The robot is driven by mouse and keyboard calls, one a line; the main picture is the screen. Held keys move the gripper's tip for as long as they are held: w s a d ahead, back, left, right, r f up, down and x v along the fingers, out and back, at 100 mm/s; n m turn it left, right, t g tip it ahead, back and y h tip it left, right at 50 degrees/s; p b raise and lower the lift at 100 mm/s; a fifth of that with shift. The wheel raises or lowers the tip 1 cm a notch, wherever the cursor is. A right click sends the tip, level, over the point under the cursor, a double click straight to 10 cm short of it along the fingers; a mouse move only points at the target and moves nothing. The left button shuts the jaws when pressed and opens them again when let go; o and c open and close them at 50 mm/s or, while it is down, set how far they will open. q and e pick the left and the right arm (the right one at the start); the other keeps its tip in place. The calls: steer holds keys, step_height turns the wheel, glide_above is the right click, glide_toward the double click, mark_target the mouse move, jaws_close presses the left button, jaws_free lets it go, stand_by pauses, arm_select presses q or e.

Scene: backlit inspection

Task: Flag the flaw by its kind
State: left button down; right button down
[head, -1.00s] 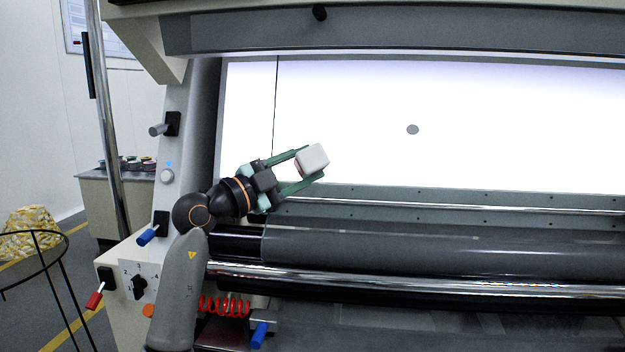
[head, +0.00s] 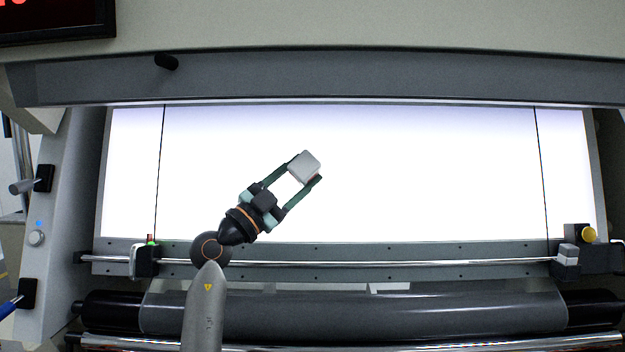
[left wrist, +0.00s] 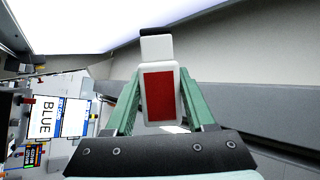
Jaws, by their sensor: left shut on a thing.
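The backlit panel (head: 400,170) is bright white, with a thin dark vertical line near each side. My left gripper (head: 304,170) is shut on a pale block (head: 304,165) and holds it in front of the panel's middle. In the left wrist view the block (left wrist: 160,95) is white with a red rectangular face, gripped between the green fingers (left wrist: 158,100). A smaller white part shows beyond its far end. No flaw mark shows on the panel; any spot behind the block or arm is hidden. My right gripper is out of view.
A metal rail (head: 360,262) runs below the panel, with a dark carriage (head: 147,262) at left and a yellow knob (head: 588,234) at right. A dark roller (head: 350,312) lies below.

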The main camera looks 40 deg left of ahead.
arm_select(q)
steer(key=shift+w, duration=0.15)
steer(key=shift+w+a+f+b, duration=0.15)
steer(key=shift+a+b, duration=0.05)
steer(key=shift+b, duration=0.2)
steer(key=w+a+f+b, duration=0.1)
steer(key=w+a+b, duration=0.1)
steer(key=b, duration=0.1)
steer(key=shift+w+a+f, duration=0.1)
steer(key=shift+f, duration=0.05)
steer(key=shift+w+a+b, duration=0.2)
steer(key=shift+w+b, duration=0.1)
steer(key=shift+b, duration=0.15)
steer(key=shift+w+a+f+b, duration=0.15)
steer(key=shift+w+a+b, duration=0.25)
steer(key=shift+w, duration=0.15)
steer(key=shift+w+a+f, duration=0.25)
steer(key=shift+w+a, duration=0.25)
steer(key=shift+w, duration=0.1)
stand_by(0.3)
